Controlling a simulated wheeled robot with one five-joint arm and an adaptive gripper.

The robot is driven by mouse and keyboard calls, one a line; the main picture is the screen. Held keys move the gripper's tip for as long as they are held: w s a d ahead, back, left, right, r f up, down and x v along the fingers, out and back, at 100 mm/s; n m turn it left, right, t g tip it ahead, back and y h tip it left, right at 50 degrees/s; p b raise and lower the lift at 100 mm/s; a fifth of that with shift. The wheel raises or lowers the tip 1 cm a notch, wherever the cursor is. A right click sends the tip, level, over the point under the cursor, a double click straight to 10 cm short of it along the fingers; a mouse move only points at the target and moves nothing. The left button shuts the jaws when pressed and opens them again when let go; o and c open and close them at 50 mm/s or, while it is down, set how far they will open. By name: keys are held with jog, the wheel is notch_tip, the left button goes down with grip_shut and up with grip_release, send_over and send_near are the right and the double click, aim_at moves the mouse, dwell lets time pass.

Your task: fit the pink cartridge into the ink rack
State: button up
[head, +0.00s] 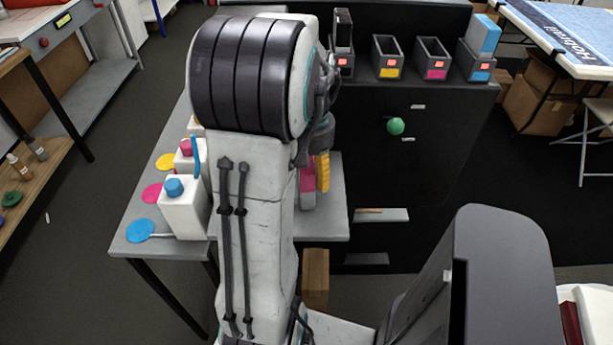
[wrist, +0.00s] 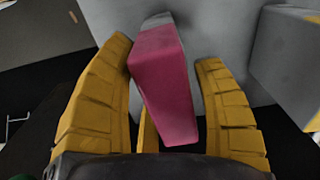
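The pink cartridge (head: 307,181) is at the grey side table, partly hidden by my arm in the head view. In the wrist view the cartridge (wrist: 163,80) lies between the two yellow fingers of my gripper (wrist: 168,55). The left finger is close to it or touching; a narrow gap shows at the right finger, so my gripper looks open around it. In the head view one yellow finger (head: 322,172) shows beside it. The ink rack on the black cabinet has a pink-labelled slot (head: 436,75), empty. The yellow-labelled slot (head: 388,72) is also empty.
A black cartridge (head: 343,30) and a blue cartridge (head: 484,34) stand in the rack's outer slots. White ink bottles (head: 184,208) and coloured discs are on the grey table (head: 128,222). A green knob (head: 396,126) sticks out of the cabinet front.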

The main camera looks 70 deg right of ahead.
jog(key=c, duration=1)
jog(key=shift+c, duration=0.2)
jog(key=shift+r, duration=0.15)
